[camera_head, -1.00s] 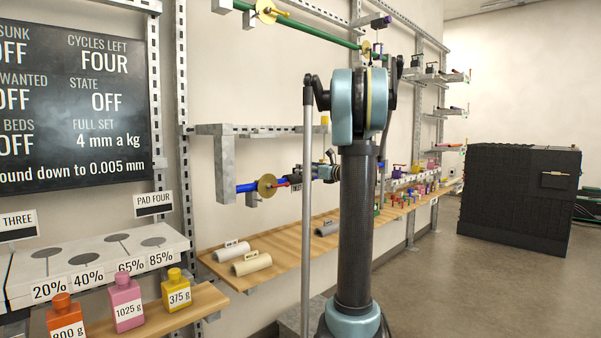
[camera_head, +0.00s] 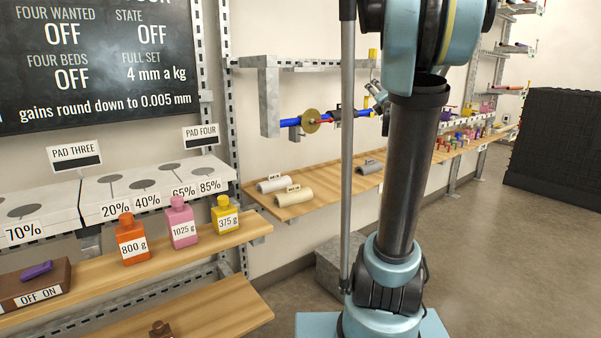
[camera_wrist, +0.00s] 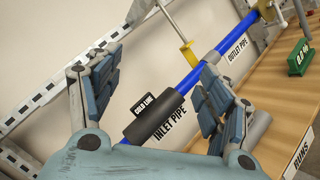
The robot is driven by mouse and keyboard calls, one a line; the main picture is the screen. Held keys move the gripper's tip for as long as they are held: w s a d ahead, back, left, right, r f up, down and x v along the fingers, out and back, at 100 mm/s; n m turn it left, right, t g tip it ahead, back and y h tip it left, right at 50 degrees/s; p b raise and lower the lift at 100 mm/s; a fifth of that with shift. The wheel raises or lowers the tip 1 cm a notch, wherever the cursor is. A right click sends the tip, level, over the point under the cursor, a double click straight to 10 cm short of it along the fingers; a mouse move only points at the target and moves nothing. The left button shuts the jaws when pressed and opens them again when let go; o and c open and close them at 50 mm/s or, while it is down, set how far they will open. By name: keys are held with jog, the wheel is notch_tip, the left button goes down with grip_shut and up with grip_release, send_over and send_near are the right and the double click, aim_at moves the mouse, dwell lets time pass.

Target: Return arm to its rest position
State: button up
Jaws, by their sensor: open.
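My gripper (camera_wrist: 152,88) is open in the wrist view, its two fingers spread wide at left and right. Nothing is held between them. A blue pipe (camera_wrist: 184,83) with a dark sleeve (camera_wrist: 153,119) shows beyond and between the fingers, apart from them as far as I can tell. In the head view my arm stands upright at right of centre, slightly tilted. Its upper joint is cut by the top edge. The wrist end is mostly hidden behind the arm, near the right end of the blue pipe (camera_head: 293,123).
A wooden shelf (camera_head: 325,190) with grey and cream pipe pieces runs below the blue pipe. At left are weight bottles (camera_head: 182,225), white pads (camera_head: 110,190) and a switch box (camera_head: 38,285). A black cabinet (camera_head: 555,150) stands at right. The floor between is clear.

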jog(key=s+f+m+g+h, duration=0.6)
jog(key=s+f+m+g, duration=0.3)
jog(key=s+f+m, duration=1.05)
jog(key=s+a+f+m+g+y, duration=0.2)
jog(key=s+a+f+m+g, duration=0.1)
jog(key=s+f, duration=0.6)
jog(key=s+a+f+m+g+y, duration=0.3)
jog(key=s+a+f+g, duration=0.2)
jog(key=s, duration=0.8)
jog(key=a+f, duration=0.3)
jog(key=f, duration=0.1)
jog(key=shift+s+a+f+g+y, duration=0.15)
jog(key=shift+s+f+g+y, duration=0.15)
jog(key=shift+s, duration=0.1)
jog(key=shift+w+f, duration=0.15)
jog(key=shift+w, duration=0.3)
